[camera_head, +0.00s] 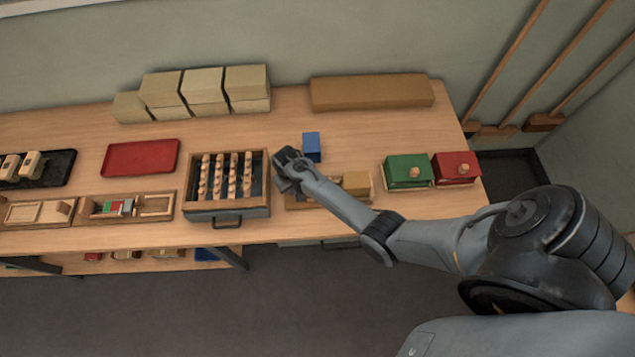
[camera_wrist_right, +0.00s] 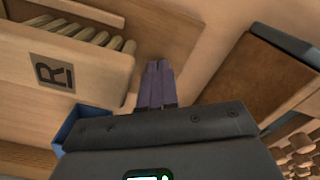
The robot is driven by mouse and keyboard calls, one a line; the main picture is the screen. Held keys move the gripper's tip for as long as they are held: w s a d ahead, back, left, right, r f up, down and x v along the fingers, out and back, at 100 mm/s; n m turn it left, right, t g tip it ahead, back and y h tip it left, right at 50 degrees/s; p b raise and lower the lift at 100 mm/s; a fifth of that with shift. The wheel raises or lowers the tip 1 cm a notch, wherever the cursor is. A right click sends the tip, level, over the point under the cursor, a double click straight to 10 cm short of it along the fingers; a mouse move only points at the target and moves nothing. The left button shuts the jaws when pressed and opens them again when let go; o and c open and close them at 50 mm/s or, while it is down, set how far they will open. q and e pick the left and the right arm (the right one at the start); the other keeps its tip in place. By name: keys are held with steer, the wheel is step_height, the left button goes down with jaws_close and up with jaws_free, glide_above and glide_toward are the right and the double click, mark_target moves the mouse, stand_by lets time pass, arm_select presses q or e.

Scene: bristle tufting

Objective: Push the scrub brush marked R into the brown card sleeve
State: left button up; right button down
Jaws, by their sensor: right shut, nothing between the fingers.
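The scrub brush marked R (camera_wrist_right: 70,68) shows at the left of the right wrist view, a pale wooden block with a dark R label and a row of bristles. My right gripper (camera_wrist_right: 158,85) is shut and empty, its fingertips just beside the end of the brush; I cannot tell if they touch. In the head view the right gripper (camera_head: 287,173) is over the left end of a wooden tray (camera_head: 296,205), and my arm hides most of the brush. A tan-brown box shape (camera_head: 356,182), seemingly the card sleeve, stands at the tray's right end. My left gripper is not in view.
A drawer unit with rows of pegs (camera_head: 262,211) stands just left of the tray. Green (camera_head: 400,181) and red (camera_head: 449,182) boxes stand to the right. Open table lies behind them.

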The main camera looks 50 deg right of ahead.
stand_by(0.3)
steer(key=shift+s+d, duration=0.1)
steer(key=shift+s+d+p, duration=0.65)
steer(key=shift+s+p, duration=0.05)
steer(key=shift+p, duration=0.15)
steer(key=shift+s+d+p, duration=1.15)
steer(key=shift+s+d, duration=0.1)
steer(key=shift+s, duration=0.1)
steer(key=shift+s+d+p, duration=0.55)
steer(key=shift+s+d, duration=0.1)
steer(key=shift+s, duration=0.1)
steer(key=shift+s+d+p, duration=0.85)
steer(key=shift+s+d, duration=0.25)
steer(key=shift+s, duration=0.1)
steer(key=shift+s+d+p, duration=0.45)
steer(key=shift+s+d, duration=0.35)
steer(key=shift+s, duration=0.05)
steer(key=shift+w+a, duration=0.1)
steer(key=shift+w, duration=0.05)
